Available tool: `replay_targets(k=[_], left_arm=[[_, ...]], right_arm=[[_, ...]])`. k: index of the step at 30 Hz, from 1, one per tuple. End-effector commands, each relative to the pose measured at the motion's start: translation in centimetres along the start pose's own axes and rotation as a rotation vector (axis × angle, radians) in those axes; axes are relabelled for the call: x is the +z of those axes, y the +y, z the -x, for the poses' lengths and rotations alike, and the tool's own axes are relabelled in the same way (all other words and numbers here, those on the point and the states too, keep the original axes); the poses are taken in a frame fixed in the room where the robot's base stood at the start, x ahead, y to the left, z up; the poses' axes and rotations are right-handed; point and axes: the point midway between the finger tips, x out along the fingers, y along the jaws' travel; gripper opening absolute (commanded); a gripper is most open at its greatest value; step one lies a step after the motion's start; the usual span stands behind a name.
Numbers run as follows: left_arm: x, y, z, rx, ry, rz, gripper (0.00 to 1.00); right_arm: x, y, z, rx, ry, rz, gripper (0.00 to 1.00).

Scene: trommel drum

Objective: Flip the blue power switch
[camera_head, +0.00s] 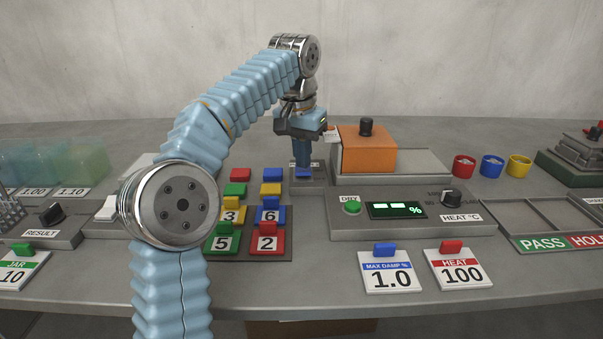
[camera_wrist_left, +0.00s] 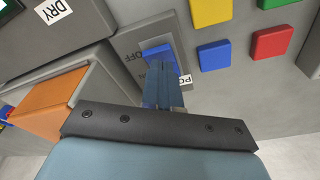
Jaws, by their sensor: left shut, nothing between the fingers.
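The blue power switch (camera_head: 304,172) sits on a small grey box (camera_head: 318,180) behind the coloured tiles in the head view. In the left wrist view the switch (camera_wrist_left: 158,54) shows on its grey plate beside the word OFF, partly covered by my fingers. My left gripper (camera_head: 302,162) points down over the switch with its blue fingers shut and empty. In the left wrist view the fingertips (camera_wrist_left: 166,66) are at the switch; I cannot tell whether they touch it. My right gripper is not in view.
An orange block with a black knob (camera_head: 368,148) stands just right of the switch. The DRY and HEAT panel (camera_head: 430,230) lies in front of it. Coloured tiles (camera_head: 236,189) and numbered tiles on a tray (camera_head: 285,247) lie front left. Small coloured cups (camera_head: 491,167) stand right.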

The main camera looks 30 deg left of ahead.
Motion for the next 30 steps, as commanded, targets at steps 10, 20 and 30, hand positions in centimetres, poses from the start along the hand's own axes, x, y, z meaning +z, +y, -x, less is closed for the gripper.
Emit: replay_targets(k=[10, 20, 30], left_arm=[[0.1, 0.0, -0.6, 0.0, -0.001, 0.0, 0.0], [0.2, 0.0, -1.1, 0.0, -0.001, 0.0, 0.0], [-0.1, 0.0, 0.5, 0.0, 0.0, 0.0, 0.0]], right_arm=[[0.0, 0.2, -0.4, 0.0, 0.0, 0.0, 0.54], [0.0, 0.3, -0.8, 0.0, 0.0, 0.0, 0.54], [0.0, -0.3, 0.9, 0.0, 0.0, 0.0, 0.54]])
